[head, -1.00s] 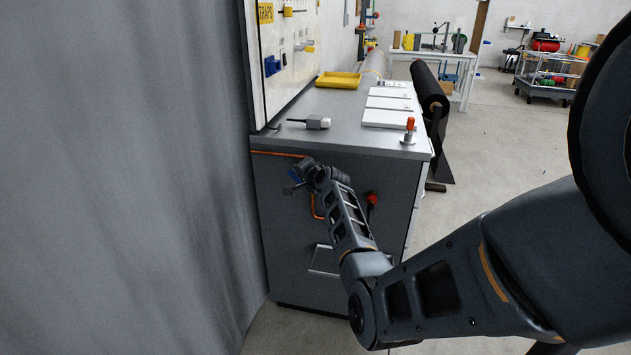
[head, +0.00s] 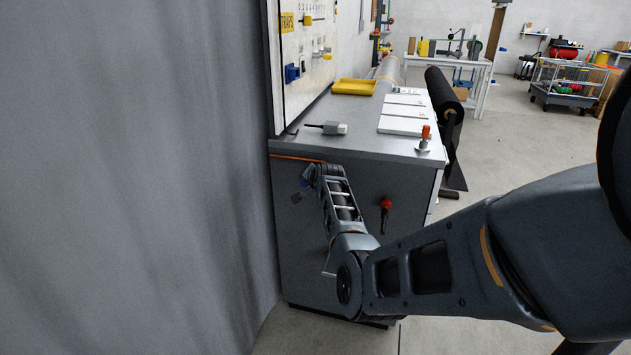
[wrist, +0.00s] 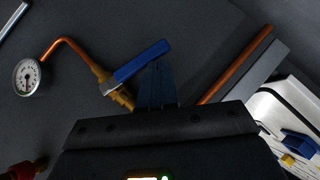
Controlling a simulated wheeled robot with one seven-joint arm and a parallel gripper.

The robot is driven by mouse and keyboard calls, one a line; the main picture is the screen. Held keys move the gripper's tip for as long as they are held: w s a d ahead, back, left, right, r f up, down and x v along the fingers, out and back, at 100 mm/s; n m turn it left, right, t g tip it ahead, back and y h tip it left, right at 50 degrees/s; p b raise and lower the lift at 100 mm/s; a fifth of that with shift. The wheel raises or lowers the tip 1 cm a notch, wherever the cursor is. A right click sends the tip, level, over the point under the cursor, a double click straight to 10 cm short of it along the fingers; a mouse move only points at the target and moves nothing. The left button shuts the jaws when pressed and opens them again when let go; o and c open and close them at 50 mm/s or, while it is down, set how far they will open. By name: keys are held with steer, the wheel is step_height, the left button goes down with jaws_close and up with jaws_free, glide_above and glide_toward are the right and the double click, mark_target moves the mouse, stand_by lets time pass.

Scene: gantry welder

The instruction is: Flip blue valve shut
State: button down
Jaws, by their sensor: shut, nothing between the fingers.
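The blue valve handle (wrist: 140,60) shows in the wrist view, a flat blue lever on a brass valve body (wrist: 115,92) with a copper pipe and a gauge. My gripper (wrist: 157,70) is shut with nothing in it, its dark fingers just right of the lever, close to or touching it; I cannot tell which.
A red-handled valve (head: 386,205) sits right of my arm on the same panel. The cabinet (head: 300,240) carries an orange-topped fitting (head: 425,140) and a yellow tray (head: 354,87). A grey curtain (head: 140,180) hangs close on the left. Open floor lies to the right.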

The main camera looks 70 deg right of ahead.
steer(key=shift+s+f, duration=0.2)
steer(key=shift+s, duration=0.15)
steer(key=shift+d+r, duration=0.1)
steer(key=s+a+r+p, duration=0.2)
steer(key=a+r, duration=0.5)
steer(key=r, duration=0.3)
steer(key=shift+s+r, duration=0.35)
steer(key=shift+s, duration=0.05)
stand_by(0.4)
